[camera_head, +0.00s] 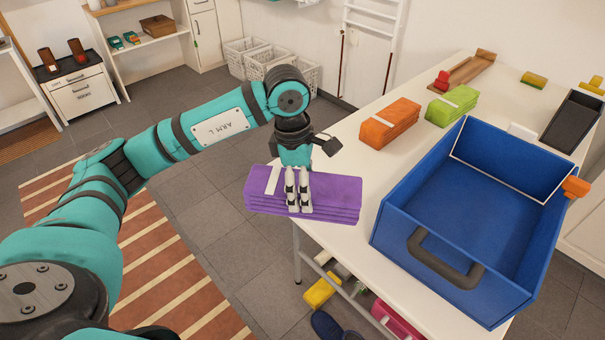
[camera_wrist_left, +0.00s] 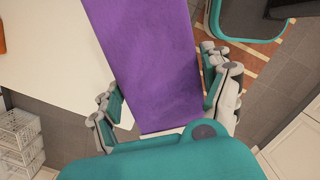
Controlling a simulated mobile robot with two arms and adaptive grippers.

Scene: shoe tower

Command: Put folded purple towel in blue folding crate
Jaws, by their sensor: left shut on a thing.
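The folded purple towel (camera_head: 335,190) is held by my left gripper (camera_head: 299,200) at the left edge of the white table. A pale band crosses its top. In the left wrist view the towel (camera_wrist_left: 155,60) lies between the two fingers of the left gripper (camera_wrist_left: 166,108), which is shut on it. I cannot tell whether the towel touches the table. The blue folding crate (camera_head: 412,190) stands open on the table to the right, apart from the towel. The visible part of its floor is bare. My right gripper is not in view.
A black tray (camera_head: 573,120) and an orange block (camera_head: 576,187) are at the right. Table surface is clear between purple towel and crate.

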